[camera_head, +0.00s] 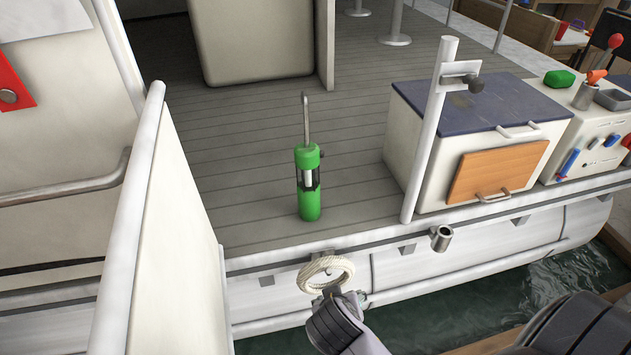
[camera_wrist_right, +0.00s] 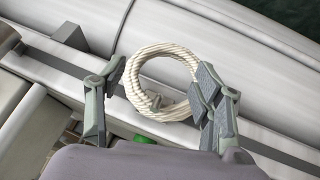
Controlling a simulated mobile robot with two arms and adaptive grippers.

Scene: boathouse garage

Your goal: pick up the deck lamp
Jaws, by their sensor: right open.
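A green upright cylinder with a tall metal hook on top, which looks like the deck lamp (camera_head: 309,203), stands on the grey deck near the boat's edge. My right gripper (camera_head: 334,294) is below and slightly right of it in the head view, outside the hull beside a coil of white rope (camera_head: 325,265). In the right wrist view the open fingers of the right gripper (camera_wrist_right: 160,95) stand on either side of the rope coil (camera_wrist_right: 160,48). The right fingers overlap the coil's edge; I cannot tell whether they touch it. My left gripper is not in view.
A white pole (camera_head: 430,140) rises at the deck edge, right of the lamp. Behind it stands a white locker (camera_head: 415,115) with a dark blue top. A white wall panel (camera_head: 165,230) blocks the left. Water (camera_head: 480,297) lies below the hull. Deck around the lamp is clear.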

